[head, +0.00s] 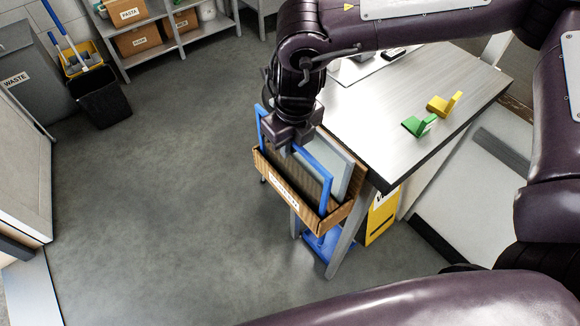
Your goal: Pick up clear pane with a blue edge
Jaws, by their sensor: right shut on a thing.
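The clear pane with a blue edge (325,186) stands upright in a wooden box (262,168) at the end of the metal table. Its blue frame shows on both sides of my right gripper (288,146), and the wooden box hides its lower part. My right gripper comes down from above and is shut on the top blue edge. The fingertips are partly hidden by the gripper body. A second pane with a grey edge (348,168) stands behind it in the same box. My left gripper is not in view.
The metal table (400,100) holds a green bracket (420,125) and a yellow bracket (445,104). A yellow sign (382,222) and a blue object (322,243) are below it. A black bin (100,96) and shelves stand far left. The floor left of the box is clear.

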